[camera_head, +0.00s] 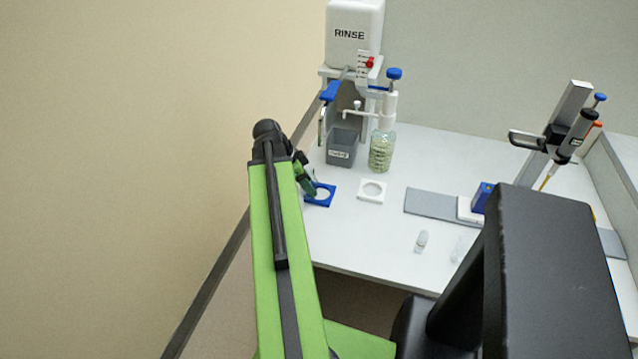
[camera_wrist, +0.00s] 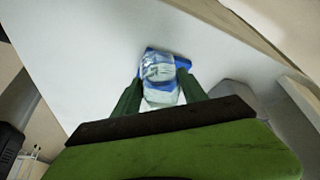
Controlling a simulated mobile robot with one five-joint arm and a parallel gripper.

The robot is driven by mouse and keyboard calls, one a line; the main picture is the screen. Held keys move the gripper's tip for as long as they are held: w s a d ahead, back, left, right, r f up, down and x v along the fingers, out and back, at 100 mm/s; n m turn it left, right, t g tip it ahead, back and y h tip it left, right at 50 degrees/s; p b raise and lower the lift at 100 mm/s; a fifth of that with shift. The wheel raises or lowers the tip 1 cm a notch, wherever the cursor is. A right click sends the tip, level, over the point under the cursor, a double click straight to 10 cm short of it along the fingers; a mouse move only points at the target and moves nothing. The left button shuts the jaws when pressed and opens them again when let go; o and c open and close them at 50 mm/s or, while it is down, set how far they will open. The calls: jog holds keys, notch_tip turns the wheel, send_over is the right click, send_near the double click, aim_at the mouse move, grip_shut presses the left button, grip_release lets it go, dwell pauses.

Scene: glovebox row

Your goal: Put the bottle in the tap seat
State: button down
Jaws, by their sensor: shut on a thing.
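My gripper (camera_wrist: 158,88) is shut on a clear, pale bottle (camera_wrist: 159,70), held between its two dark green fingers. In the head view my gripper (camera_head: 307,182) is at the left end of the white bench, partly hidden by my arm. The bottle is mostly hidden there. A blue square seat with a round opening (camera_head: 328,188) lies just right of and below the gripper. Its blue edge (camera_wrist: 150,50) shows behind the bottle in the wrist view. I cannot tell whether the bottle touches it. A white square seat (camera_head: 361,196) lies to its right. Neither seat is marked as the tap seat.
A white RINSE tank (camera_head: 350,15) with a blue-handled tap (camera_head: 331,90) stands at the back, above a grey bin (camera_head: 341,150). A pump bottle (camera_head: 381,152) stands beside it. A small vial (camera_head: 421,241) and a pipette stand (camera_head: 568,110) are to the right.

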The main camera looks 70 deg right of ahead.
jog(key=s+d, duration=0.2)
jog(key=s, duration=0.1)
jog(key=shift+d, duration=0.15)
jog(key=shift+s+f+b, duration=0.1)
jog(key=shift+f+b, duration=0.8)
jog(key=shift+r, duration=0.15)
jog(key=c, duration=0.6)
grip_release()
